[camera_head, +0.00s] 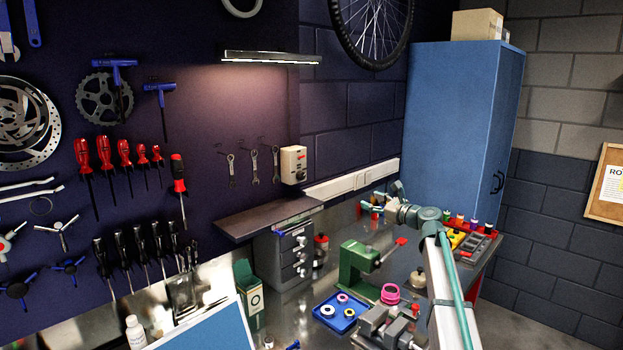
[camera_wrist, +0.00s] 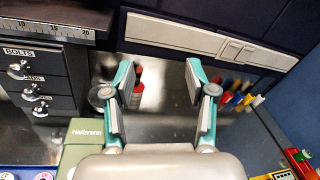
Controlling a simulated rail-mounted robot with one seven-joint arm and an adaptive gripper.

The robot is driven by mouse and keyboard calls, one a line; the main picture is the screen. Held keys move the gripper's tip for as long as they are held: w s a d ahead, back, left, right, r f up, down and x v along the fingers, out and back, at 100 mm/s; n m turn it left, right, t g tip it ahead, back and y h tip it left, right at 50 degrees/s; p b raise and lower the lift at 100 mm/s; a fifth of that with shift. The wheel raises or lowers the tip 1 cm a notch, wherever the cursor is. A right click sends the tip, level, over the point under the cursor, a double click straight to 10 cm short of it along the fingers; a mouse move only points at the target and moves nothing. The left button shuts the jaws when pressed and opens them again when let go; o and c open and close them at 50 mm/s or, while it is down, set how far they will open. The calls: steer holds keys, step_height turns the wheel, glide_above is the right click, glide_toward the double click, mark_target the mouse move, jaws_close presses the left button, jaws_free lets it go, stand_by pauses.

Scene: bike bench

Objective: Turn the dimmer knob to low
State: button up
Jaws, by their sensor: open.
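A cream wall box (camera_head: 293,165), which seems to be the dimmer, is mounted on the dark wall above the right end of a shelf. The box does not show in the wrist view. My gripper (camera_head: 372,203) is to the right of the box and lower, apart from it, over the back of the bench. In the wrist view my gripper (camera_wrist: 157,75) is open, with nothing held between its two fingers.
A lit lamp bar (camera_head: 268,57) is above the box. Below are a dark shelf (camera_head: 268,217) and a drawer cabinet (camera_wrist: 42,78). White trunking (camera_wrist: 212,40) runs along the wall.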

mark_target(303, 177)
steer(key=s+a+r+n+g+y, duration=0.1)
steer(key=a+r+n, duration=0.15)
steer(key=a, duration=0.55)
steer(key=s+a+r+n+g+y, duration=0.1)
steer(key=s+a+r, duration=0.1)
steer(key=a+r, duration=0.35)
steer(key=p+x, duration=0.1)
steer(key=x, duration=0.2)
steer(key=f+p+x, duration=0.1)
steer(key=x, duration=0.3)
steer(key=p+x, duration=0.1)
steer(key=x, duration=0.3)
steer(key=shift+a+f, duration=0.2)
steer(key=shift+a, duration=0.1)
steer(key=shift+w+a+f, duration=0.1)
steer(key=shift+w+a, duration=0.15)
steer(key=shift+a, duration=0.1)
jaws_close()
